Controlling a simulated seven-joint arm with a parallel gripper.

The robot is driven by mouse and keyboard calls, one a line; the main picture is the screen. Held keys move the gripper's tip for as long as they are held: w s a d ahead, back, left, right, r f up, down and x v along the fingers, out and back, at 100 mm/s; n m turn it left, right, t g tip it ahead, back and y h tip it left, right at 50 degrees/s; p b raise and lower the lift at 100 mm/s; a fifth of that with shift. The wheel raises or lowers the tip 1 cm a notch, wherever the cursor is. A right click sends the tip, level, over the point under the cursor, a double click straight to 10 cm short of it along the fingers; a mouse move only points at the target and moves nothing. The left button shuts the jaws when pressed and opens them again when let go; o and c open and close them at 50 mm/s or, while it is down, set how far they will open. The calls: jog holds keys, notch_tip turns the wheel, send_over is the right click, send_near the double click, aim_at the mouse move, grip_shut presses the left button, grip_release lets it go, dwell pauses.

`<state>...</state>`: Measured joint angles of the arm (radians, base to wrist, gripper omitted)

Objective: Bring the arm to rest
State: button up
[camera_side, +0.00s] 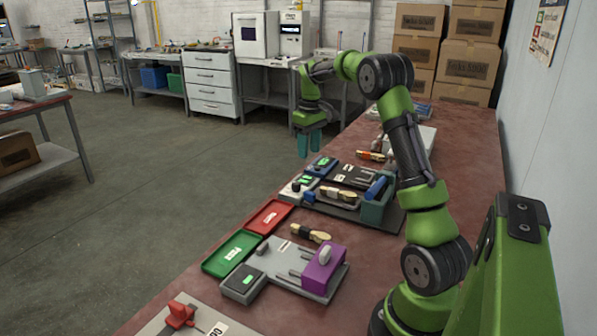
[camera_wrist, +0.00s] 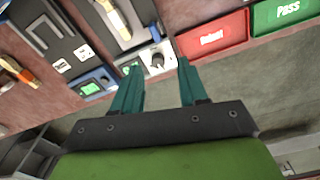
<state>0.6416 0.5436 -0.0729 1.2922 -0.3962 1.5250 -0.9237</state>
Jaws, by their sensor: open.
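My gripper (camera_side: 309,143) hangs from my green arm, pointing down, in the side view. It is high above the floor side of the bench, beyond the front edge. Its two teal fingers (camera_wrist: 156,88) stand apart with nothing between them in the wrist view.
A green tray (camera_side: 231,253) marked Pass and a red tray (camera_side: 269,216) lie along the bench's front edge. They also show at the upper right of the wrist view. A teal block (camera_side: 377,209) stands on the farther fixture. The floor left of the bench is clear.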

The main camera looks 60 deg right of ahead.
jog(key=s+a+r+m+t, duration=0.1)
jog(key=s+a+r+t, duration=0.1)
jog(key=a, duration=0.8)
jog(key=s+a+r+m+t, duration=0.1)
jog(key=s+a+r+m, duration=0.15)
jog(key=a, duration=0.65)
jog(key=s+a+r+n+t+y, duration=0.1)
jog(key=s+a+t, duration=0.1)
jog(key=s+a, duration=0.3)
jog(key=s+a+n+t+y, duration=0.1)
jog(key=s+a, duration=0.4)
jog(key=a, duration=0.5)
jog(key=shift+s+a+r+t, duration=0.15)
jog(key=shift+a+r+t, duration=0.2)
jog(key=shift+t, duration=0.15)
